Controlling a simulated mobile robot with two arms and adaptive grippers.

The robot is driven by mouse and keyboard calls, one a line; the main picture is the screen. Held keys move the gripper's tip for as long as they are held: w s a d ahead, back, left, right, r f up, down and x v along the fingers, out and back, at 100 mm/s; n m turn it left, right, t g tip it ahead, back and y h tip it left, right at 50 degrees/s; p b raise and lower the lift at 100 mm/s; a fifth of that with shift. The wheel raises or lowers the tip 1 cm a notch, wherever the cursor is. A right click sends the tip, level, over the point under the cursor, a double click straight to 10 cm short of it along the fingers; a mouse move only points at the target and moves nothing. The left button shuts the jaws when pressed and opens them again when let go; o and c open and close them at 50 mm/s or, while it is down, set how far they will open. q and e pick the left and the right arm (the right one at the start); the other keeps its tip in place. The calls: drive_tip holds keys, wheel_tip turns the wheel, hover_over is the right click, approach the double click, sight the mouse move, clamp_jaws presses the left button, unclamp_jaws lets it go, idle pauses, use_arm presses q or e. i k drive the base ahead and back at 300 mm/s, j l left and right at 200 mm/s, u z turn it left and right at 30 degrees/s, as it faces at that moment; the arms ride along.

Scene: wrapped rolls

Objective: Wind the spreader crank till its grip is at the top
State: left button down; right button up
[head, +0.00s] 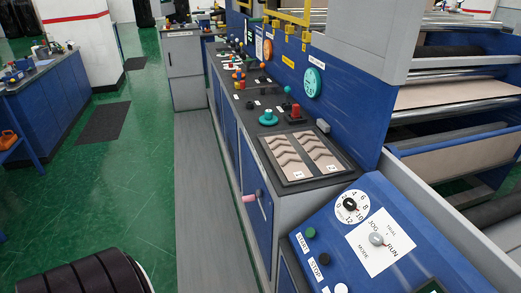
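The crank has a pink grip (249,198) that sticks out to the left from the blue front of the long console. A thin crank arm (262,207) shows beside the grip, close against the panel. The crank is small here, and I cannot tell exactly where the grip stands on its turn. Neither of my grippers shows in the head view, and nothing is seen touching the crank.
The console top carries a tray (303,157) with two patterned samples, a green knob (268,118) and several coloured levers. A control panel (379,238) with dials stands at right front. A black ridged roll (82,276) lies bottom left. The grey walkway (203,200) is clear.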

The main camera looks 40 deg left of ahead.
sight(249, 199)
drive_tip(key=j+z, duration=0.15)
drive_tip(key=j, duration=0.3)
drive_tip(key=j+z, duration=0.1)
drive_tip(key=j, duration=0.3)
drive_tip(key=k+j+z, duration=0.15)
drive_tip(key=j, duration=0.3)
drive_tip(key=j+z, duration=0.15)
drive_tip(key=j, duration=0.25)
drive_tip(key=k+j+z, duration=0.15)
drive_tip(key=j, duration=0.25)
drive_tip(key=j+z, duration=0.2)
drive_tip(key=j, duration=0.35)
drive_tip(key=j+z, duration=0.15)
drive_tip(key=j, duration=0.4)
drive_tip(key=j+z, duration=0.2)
drive_tip(key=j, duration=0.3)
drive_tip(key=k+j+z, duration=0.2)
drive_tip(key=j, duration=0.35)
drive_tip(key=j+z, duration=0.15)
drive_tip(key=j, duration=0.35)
drive_tip(key=k+j+z, duration=0.1)
drive_tip(key=j, duration=0.3)
drive_tip(key=k+j+z, duration=0.1)
drive_tip(key=k+j, duration=0.15)
drive_tip(key=j, duration=0.15)
drive_tip(key=k+j+z, duration=0.1)
drive_tip(key=j, duration=0.3)
drive_tip(key=k+j+z, duration=0.1)
drive_tip(key=k+j, duration=0.2)
